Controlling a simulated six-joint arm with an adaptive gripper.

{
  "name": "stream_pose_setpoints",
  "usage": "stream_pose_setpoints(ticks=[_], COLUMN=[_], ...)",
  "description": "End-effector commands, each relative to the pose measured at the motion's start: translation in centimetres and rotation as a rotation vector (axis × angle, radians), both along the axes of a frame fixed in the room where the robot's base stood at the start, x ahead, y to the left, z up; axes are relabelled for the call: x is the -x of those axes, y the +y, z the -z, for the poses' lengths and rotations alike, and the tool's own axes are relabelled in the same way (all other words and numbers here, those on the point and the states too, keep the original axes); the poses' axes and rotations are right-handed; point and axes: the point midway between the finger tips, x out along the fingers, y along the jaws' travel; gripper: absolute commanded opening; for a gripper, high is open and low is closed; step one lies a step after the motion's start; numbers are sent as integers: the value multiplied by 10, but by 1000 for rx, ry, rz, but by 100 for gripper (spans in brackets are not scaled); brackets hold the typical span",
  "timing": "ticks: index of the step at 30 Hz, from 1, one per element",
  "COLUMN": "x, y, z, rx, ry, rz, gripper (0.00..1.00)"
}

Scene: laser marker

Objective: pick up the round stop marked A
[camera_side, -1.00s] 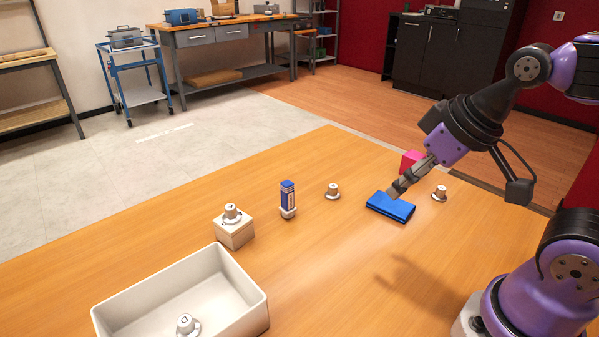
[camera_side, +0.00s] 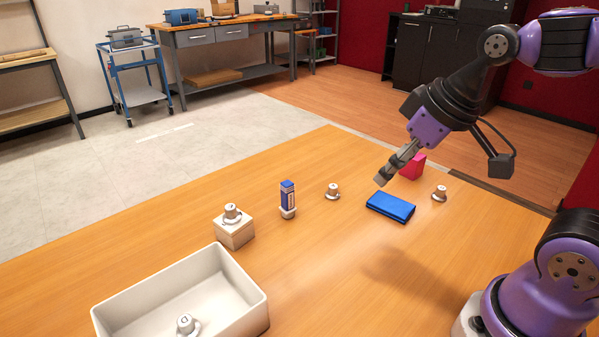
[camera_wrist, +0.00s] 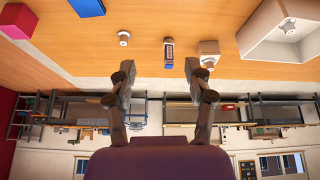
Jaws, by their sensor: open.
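Several small pale round stops stand about the table; their letters are too small to read surely, so I cannot tell which is A. One stop (camera_side: 333,191) stands alone mid-table and shows in the wrist view (camera_wrist: 124,37). Another stop (camera_side: 439,193) stands at the right, beyond the blue wallet. A stop (camera_side: 232,213) sits on a white block (camera_side: 235,235). One stop (camera_side: 288,213) has a blue-and-white box (camera_side: 287,195) standing on it. A further stop (camera_side: 187,325) is inside the white tray (camera_side: 262,300). My gripper (camera_side: 381,182) is open and empty, above the table near the wallet.
The blue wallet (camera_side: 391,207) lies flat below my gripper. A pink-red block (camera_side: 413,167) stands behind it. The table (camera_side: 330,270) is clear at the front middle. Its far edge borders the floor.

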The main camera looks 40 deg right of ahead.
Motion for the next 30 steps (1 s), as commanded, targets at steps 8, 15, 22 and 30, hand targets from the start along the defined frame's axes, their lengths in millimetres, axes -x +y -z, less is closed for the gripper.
stream_pose_setpoints(ticks=[8, 15, 22, 30], x=[-97, -144, -156, -167], y=[-47, -103, -120, -109], z=[13, 58, 84, 121], rx=[25, 8, 0, 0], ry=[87, 84, 71, 72], rz=[-304, -531, -607, -608], gripper=[60, 60, 60, 60])
